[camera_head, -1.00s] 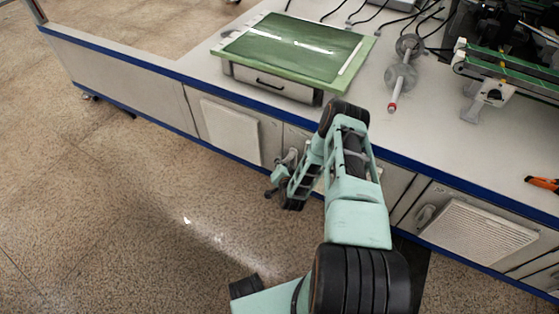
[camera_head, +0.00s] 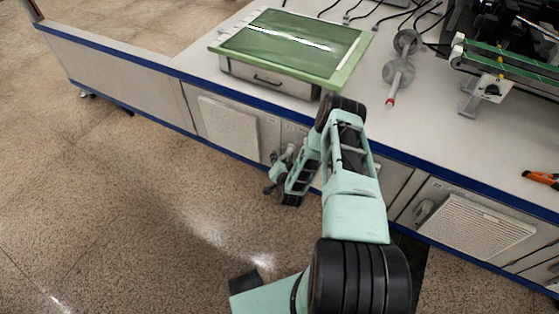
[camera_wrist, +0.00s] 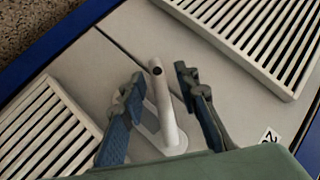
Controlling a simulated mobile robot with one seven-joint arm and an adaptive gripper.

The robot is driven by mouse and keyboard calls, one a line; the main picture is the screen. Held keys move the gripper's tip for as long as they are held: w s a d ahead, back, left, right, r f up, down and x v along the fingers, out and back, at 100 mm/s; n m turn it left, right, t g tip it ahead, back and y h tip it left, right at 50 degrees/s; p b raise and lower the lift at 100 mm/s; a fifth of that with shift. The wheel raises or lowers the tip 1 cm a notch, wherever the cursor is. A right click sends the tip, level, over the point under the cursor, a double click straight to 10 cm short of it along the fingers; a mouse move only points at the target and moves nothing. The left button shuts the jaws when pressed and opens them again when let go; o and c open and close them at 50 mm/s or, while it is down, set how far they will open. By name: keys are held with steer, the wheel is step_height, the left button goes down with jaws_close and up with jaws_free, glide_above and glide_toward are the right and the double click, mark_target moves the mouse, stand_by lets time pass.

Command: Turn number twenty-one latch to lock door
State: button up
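The latch (camera_wrist: 165,112) is a light grey lever handle on the cabinet front, in the middle of the wrist view. My gripper (camera_wrist: 158,82) is open, with one dark finger on each side of the lever. The left finger is close to the lever; I cannot tell if it touches. The right finger stands apart from it. In the head view my gripper (camera_head: 274,180) is low at the cabinet front, and my arm hides part of that area. A small white label (camera_wrist: 270,137) shows part of a number, with a 2 readable.
Slatted vent panels flank the latch, one at upper right (camera_wrist: 262,35) and one at lower left (camera_wrist: 45,130). The bench top (camera_head: 350,120) with a blue edge overhangs the cabinets. A green-topped box (camera_head: 290,45) sits on it. The floor to the left is clear.

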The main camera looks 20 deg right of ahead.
steer(key=v, duration=1.2)
steer(key=shift+c, duration=0.3)
